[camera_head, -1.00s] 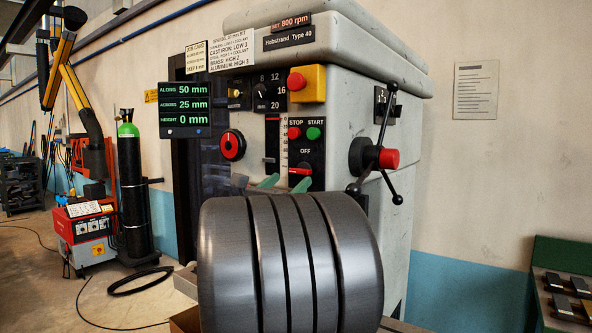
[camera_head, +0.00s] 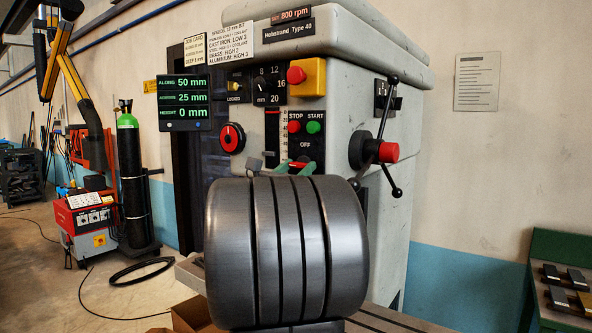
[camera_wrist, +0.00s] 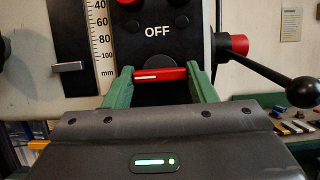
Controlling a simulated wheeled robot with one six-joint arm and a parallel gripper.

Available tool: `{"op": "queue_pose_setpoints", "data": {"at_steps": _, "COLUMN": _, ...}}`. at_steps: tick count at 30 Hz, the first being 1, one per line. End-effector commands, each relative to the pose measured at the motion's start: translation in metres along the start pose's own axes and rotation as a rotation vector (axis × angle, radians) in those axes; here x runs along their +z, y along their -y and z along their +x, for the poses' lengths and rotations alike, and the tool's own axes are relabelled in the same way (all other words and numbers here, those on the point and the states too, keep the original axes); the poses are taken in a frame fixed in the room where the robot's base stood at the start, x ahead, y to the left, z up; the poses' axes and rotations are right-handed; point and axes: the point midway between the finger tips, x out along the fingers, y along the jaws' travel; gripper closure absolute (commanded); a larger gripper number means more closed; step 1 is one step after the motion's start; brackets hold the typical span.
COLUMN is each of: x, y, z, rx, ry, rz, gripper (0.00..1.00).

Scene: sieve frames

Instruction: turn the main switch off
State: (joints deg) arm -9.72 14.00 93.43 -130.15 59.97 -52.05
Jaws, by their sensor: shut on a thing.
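A red switch handle (camera_head: 298,165) sits on the machine's dark control panel, below the word OFF. In the wrist view the red handle (camera_wrist: 160,74) lies horizontal, with a white line on its left part. My gripper (camera_wrist: 160,77) has its two green fingers at the left and right ends of the handle and is shut on it. In the head view my gripper (camera_head: 279,167) shows only as green fingertips. My own grey arm hides the lower panel there.
Above the handle are a red STOP button (camera_head: 294,127) and a green START button (camera_head: 314,127). A red round knob (camera_head: 231,138) is to the left. A three-armed lever with a red hub (camera_head: 388,152) juts out at the right. A height scale (camera_wrist: 102,45) is left of the handle.

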Motion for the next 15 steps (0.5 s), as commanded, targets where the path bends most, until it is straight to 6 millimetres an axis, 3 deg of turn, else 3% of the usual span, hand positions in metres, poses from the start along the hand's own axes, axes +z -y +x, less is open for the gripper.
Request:
{"op": "queue_pose_setpoints", "data": {"at_steps": 8, "x": -0.003, "y": -0.001, "z": -0.0013, "rx": -0.025, "ry": 0.0, "rz": 0.063, "gripper": 0.72}}
{"op": "queue_pose_setpoints", "data": {"at_steps": 15, "x": -0.0049, "y": -0.0024, "z": -0.0025, "rx": -0.088, "ry": 0.001, "rz": 0.22, "gripper": 0.72}}
